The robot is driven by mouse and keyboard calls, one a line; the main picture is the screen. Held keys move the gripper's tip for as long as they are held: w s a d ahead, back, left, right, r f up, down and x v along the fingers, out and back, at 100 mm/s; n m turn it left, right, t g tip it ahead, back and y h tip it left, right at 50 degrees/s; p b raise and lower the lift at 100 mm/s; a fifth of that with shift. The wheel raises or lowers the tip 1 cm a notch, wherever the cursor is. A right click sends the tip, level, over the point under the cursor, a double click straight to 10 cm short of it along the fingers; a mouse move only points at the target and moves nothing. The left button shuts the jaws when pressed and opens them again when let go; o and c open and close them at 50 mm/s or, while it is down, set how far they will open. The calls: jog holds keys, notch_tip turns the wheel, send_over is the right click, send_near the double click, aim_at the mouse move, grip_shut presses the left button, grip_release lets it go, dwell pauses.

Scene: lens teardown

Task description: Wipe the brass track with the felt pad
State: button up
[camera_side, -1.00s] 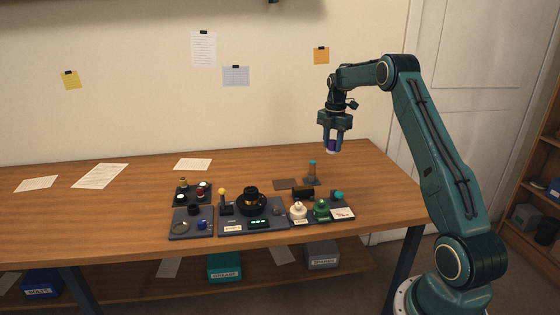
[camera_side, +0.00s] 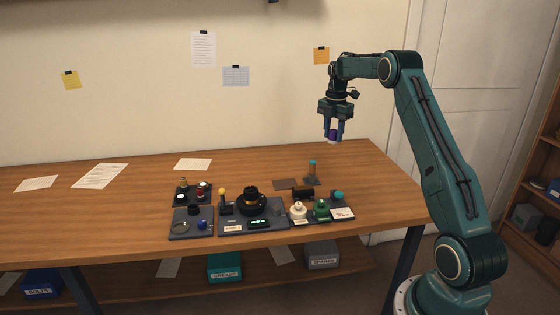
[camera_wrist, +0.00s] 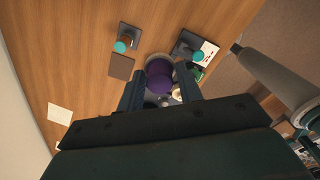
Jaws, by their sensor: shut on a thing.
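My gripper (camera_side: 334,133) is high above the back right of the bench, shut on a purple-handled piece (camera_side: 332,137) with a pale underside, which looks like the felt pad. It hangs clear of the table. In the wrist view the purple top of the pad (camera_wrist: 160,78) sits between my two fingers. The black lens body (camera_side: 252,204) stands on the middle dark tray, down and left of my gripper. A brass-coloured ring shows near its top; I cannot tell if this is the brass track.
A teal-topped post (camera_side: 312,168) and a flat brown mat (camera_side: 285,184) lie behind the trays. White and green (camera_side: 321,207) pieces stand on the right tray. The table's left side is mostly clear, with papers (camera_side: 100,176).

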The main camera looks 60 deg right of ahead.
send_over(308, 187)
jog(key=s+d, duration=0.1)
notch_tip(308, 187, down, 8)
jog(key=r, duration=0.1)
jog(key=shift+s+d+f, duration=0.1)
jog(key=shift+s+f, duration=0.05)
jog(key=shift+f, duration=4.1)
jog(key=shift+w+a+r, duration=0.15)
jog(key=shift+w+a, duration=0.2)
jog(key=shift+c, duration=0.4)
jog(key=shift+w+a, duration=0.2)
jog(key=shift+w, duration=0.05)
jog(key=shift+w+a, duration=1.85)
jog(key=shift+a, duration=0.05)
jog(key=shift+s+d, duration=2.55)
notch_tip(308, 187, up, 8)
jog(key=shift+w, duration=0.1)
